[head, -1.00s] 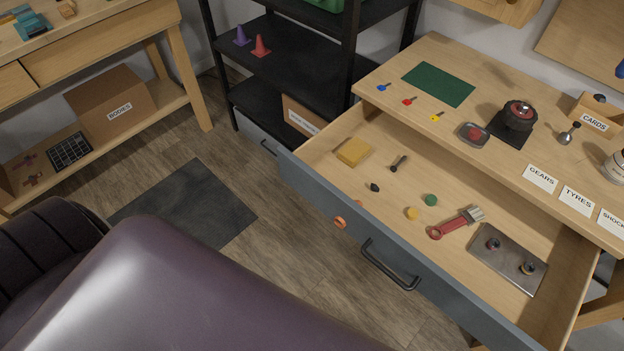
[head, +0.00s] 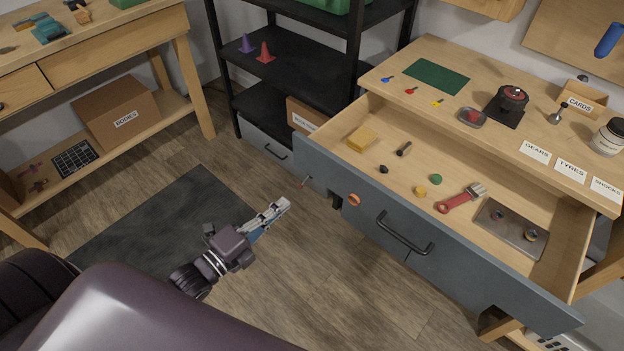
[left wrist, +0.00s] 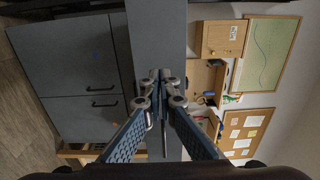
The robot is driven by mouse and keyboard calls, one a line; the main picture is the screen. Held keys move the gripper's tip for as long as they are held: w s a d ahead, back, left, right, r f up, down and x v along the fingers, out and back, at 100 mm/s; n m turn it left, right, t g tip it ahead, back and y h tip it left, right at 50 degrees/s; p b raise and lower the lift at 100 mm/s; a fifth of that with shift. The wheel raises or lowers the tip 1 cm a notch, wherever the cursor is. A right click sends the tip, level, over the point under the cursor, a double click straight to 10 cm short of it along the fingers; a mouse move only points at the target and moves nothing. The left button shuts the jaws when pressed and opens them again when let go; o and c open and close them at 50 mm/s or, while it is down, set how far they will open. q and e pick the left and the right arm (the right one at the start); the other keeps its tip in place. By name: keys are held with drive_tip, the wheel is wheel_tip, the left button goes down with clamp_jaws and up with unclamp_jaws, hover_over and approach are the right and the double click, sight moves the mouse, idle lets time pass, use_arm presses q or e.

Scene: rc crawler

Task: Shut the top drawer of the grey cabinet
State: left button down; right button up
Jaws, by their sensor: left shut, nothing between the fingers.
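The grey cabinet's top drawer (head: 378,212) is pulled far out in the head view, its grey front facing me with a dark bar handle (head: 404,234). The drawer front also shows as a grey band in the left wrist view (left wrist: 157,35). My left gripper (head: 283,205) is shut and empty, in front of and left of the drawer front, apart from it in the head view. In the left wrist view the closed fingertips (left wrist: 160,75) overlap the drawer front; I cannot tell the gap. My right gripper is not in view.
A black shelf (head: 290,65) stands left of the cabinet. A dark mat (head: 170,230) lies on open floor.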

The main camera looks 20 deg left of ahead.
sight(323, 170)
use_arm(q)
drive_tip(key=x, duration=1.3)
drive_tip(key=shift+f, duration=0.1)
drive_tip(key=shift+w+p, duration=0.1)
drive_tip(key=shift+p, duration=0.2)
